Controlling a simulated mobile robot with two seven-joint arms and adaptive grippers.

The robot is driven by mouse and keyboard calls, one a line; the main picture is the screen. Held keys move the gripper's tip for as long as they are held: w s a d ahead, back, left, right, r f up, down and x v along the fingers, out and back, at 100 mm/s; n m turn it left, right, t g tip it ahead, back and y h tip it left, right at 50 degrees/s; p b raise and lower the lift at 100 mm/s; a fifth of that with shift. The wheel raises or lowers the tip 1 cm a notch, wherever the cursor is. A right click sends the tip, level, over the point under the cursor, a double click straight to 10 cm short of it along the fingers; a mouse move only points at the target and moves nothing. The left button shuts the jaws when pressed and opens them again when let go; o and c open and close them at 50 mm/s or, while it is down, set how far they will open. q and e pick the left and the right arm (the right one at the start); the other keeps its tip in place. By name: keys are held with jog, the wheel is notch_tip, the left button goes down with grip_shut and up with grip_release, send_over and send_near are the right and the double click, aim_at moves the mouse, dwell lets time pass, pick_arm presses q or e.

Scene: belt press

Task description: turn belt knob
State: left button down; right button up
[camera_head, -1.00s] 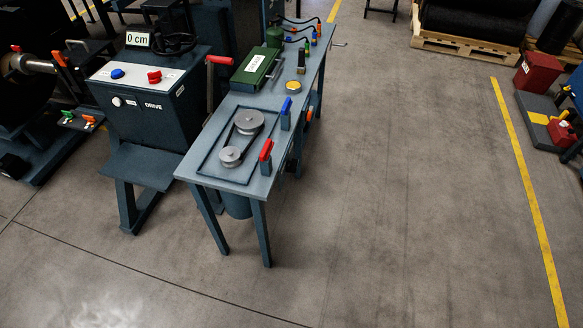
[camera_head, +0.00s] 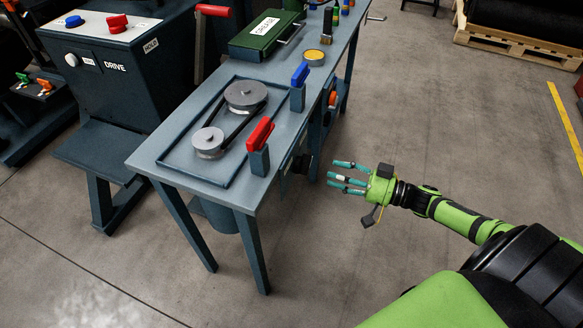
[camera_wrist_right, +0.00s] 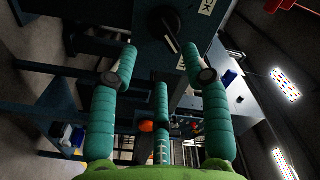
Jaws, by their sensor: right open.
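A black knob (camera_head: 301,163) sticks out from the right side of the bench, below the red lever. In the right wrist view a black round knob with a pointer-like bar (camera_wrist_right: 172,30) shows ahead, on a dark panel with a partly cut-off label. My right gripper (camera_head: 338,177) is open and empty, to the right of the knob and apart from it. Its teal fingers (camera_wrist_right: 160,62) are spread in the right wrist view. Two grey pulleys with a dark belt (camera_head: 229,122) lie on the bench top. My left gripper is not in view.
The blue-grey bench (camera_head: 150,155) carries a red lever (camera_head: 260,134), a blue lever (camera_head: 299,76) and a green box (camera_head: 266,35). An orange button (camera_head: 332,98) is on its side. A drive console (camera_head: 125,85) stands left.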

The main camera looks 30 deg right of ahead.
aim_at(303, 165)
jog(key=x, duration=0.7)
jog(key=shift+r, duration=0.2)
jog(key=shift+s+a, duration=0.1)
jog(key=shift+s, duration=0.05)
grip_shut()
